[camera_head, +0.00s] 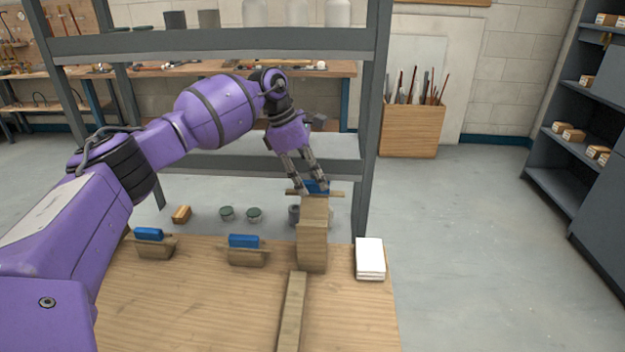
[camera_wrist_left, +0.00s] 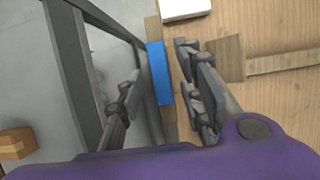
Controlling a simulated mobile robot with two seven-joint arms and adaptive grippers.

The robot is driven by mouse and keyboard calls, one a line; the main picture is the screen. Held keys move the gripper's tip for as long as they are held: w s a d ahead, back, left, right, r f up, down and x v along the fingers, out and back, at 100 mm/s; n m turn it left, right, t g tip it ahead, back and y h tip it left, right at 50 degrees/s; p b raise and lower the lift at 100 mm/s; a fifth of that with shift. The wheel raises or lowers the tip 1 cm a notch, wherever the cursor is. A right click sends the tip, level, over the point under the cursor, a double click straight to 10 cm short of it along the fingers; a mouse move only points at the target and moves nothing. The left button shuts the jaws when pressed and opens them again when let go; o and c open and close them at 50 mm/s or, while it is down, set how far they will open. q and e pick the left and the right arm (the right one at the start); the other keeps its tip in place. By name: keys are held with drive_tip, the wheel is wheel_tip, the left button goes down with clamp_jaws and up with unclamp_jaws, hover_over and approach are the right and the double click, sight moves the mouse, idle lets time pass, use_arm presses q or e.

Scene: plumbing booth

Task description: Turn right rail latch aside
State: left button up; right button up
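The right rail latch (camera_head: 316,187) is a blue bar on a thin wooden strip at the top of a tall wooden block (camera_head: 312,236), at the far edge of the table. It also shows as a blue bar in the left wrist view (camera_wrist_left: 159,73). My left gripper (camera_head: 309,188) reaches down to it from above. In the left wrist view, its fingers (camera_wrist_left: 157,75) are spread with the blue bar between them, nearer the right-hand finger. I cannot tell whether they touch it. My right gripper is out of view.
Two more blue bars sit on low wooden blocks, one at the left (camera_head: 149,234) and one in the middle (camera_head: 244,241). A white stack (camera_head: 370,258) lies right of the tall block. A wooden rail (camera_head: 291,312) runs toward me. A grey shelf frame (camera_head: 367,120) stands close behind.

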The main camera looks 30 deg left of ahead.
use_arm(q)
drive_tip(key=v, duration=1.1)
drive_tip(key=shift+s, duration=0.1)
